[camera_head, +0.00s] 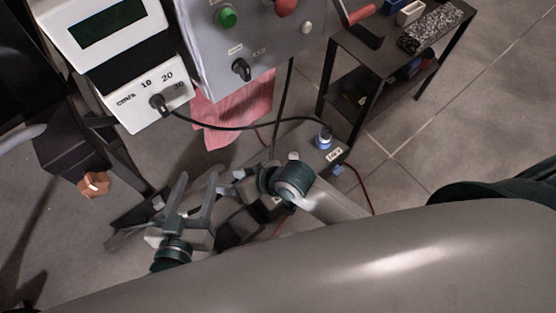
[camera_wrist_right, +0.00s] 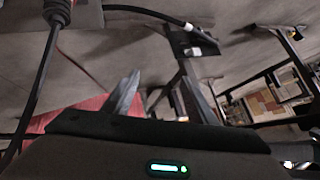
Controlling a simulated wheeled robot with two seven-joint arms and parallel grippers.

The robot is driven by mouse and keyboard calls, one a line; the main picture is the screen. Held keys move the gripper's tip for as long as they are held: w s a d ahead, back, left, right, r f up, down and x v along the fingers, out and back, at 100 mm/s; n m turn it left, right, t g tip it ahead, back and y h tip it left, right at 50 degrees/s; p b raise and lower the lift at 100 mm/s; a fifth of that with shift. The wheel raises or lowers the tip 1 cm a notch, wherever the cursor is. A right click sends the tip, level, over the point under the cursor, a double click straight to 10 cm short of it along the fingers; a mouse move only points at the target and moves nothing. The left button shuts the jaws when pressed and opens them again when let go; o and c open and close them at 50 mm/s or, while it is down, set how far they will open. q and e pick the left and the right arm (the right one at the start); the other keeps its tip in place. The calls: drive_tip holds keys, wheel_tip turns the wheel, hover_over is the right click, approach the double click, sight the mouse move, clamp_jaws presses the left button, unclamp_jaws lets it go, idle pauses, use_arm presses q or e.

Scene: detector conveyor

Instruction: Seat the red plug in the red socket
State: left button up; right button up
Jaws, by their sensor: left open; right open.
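I cannot make out a red plug or a red socket in either view.
A grey control panel (camera_head: 270,50) with a green button and a white unit (camera_head: 145,95) with a dial stand at the back. A pink-red cloth (camera_head: 235,108) hangs below the panel. A dark shelf (camera_head: 345,85) with bins stands at right. Open floor (camera_head: 440,130) lies right.

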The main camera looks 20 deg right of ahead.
drive_tip(key=s+d+r+m+t+h, duration=0.1)
drive_tip(key=s+d+r+t, duration=0.3)
drive_tip(key=d+r+t, duration=0.4)
drive_tip(key=d+r+h, duration=0.1)
drive_tip(key=d+r, duration=0.3)
drive_tip(key=shift+r+m, duration=0.35)
drive_tip(key=shift+m, duration=0.05)
use_arm(q)
drive_tip(key=shift+s+d+f, duration=0.1)
drive_tip(key=shift+f, duration=0.1)
use_arm(e)
drive_tip(key=shift+f, duration=0.1)
